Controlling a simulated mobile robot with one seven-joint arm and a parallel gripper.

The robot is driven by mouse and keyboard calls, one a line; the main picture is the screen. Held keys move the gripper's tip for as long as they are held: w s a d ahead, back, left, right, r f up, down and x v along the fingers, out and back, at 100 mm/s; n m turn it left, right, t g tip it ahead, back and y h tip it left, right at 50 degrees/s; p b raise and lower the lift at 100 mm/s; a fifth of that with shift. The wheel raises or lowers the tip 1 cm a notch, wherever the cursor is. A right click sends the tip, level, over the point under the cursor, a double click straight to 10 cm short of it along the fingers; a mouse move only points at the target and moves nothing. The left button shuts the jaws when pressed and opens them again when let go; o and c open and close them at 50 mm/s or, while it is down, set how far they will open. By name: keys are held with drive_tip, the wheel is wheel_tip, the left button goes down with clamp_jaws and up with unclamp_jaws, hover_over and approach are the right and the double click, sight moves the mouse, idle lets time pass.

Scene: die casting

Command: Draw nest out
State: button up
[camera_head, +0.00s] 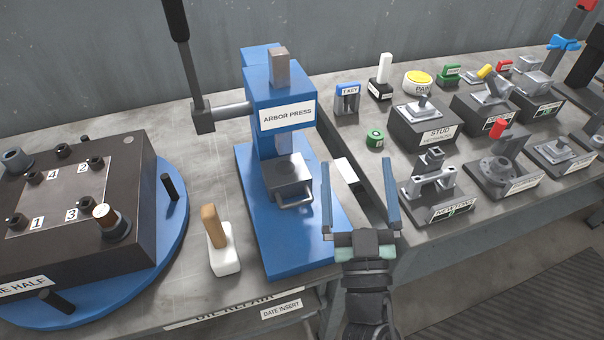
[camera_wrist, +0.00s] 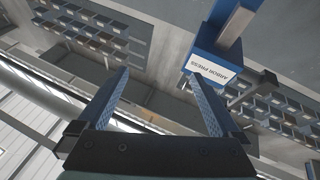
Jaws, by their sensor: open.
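The blue arbor press (camera_head: 280,113) stands on the bench with its label facing me. The nest (camera_head: 289,172) is a grey block low in the press under the ram, with a light metal loop handle (camera_head: 294,200) on its front. My gripper (camera_head: 356,163) is open and empty, to the right of the nest and apart from it. In the wrist view my gripper (camera_wrist: 160,74) points upward at the room, with the arbor press (camera_wrist: 211,65) at upper right. The nest cannot be made out there.
A wooden-handled white tool (camera_head: 223,255) stands on the bench left of the press. The die half (camera_head: 130,215) on its blue round plate fills the left. Several fixtures, such as the stud block (camera_head: 425,127), and a green cylinder (camera_head: 375,138) stand on the right bench.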

sight(298, 205)
drive_tip(key=s+a+f+n+g+y+p, duration=0.1)
drive_tip(key=s+a+f+g+y+p, duration=0.15)
drive_tip(key=s+f, duration=0.35)
drive_tip(key=s+a+f+n+g+y+p, duration=0.1)
drive_tip(key=s+a+f+g+y+p, duration=0.2)
drive_tip(key=f, duration=0.4)
drive_tip(key=shift+h, duration=0.35)
drive_tip(key=x, duration=0.8)
drive_tip(key=d+b+x, duration=0.1)
drive_tip(key=x, duration=0.3)
drive_tip(key=shift+w+a, duration=0.1)
drive_tip(key=shift+w, duration=0.25)
drive_tip(key=shift+s, duration=0.1)
clamp_jaws()
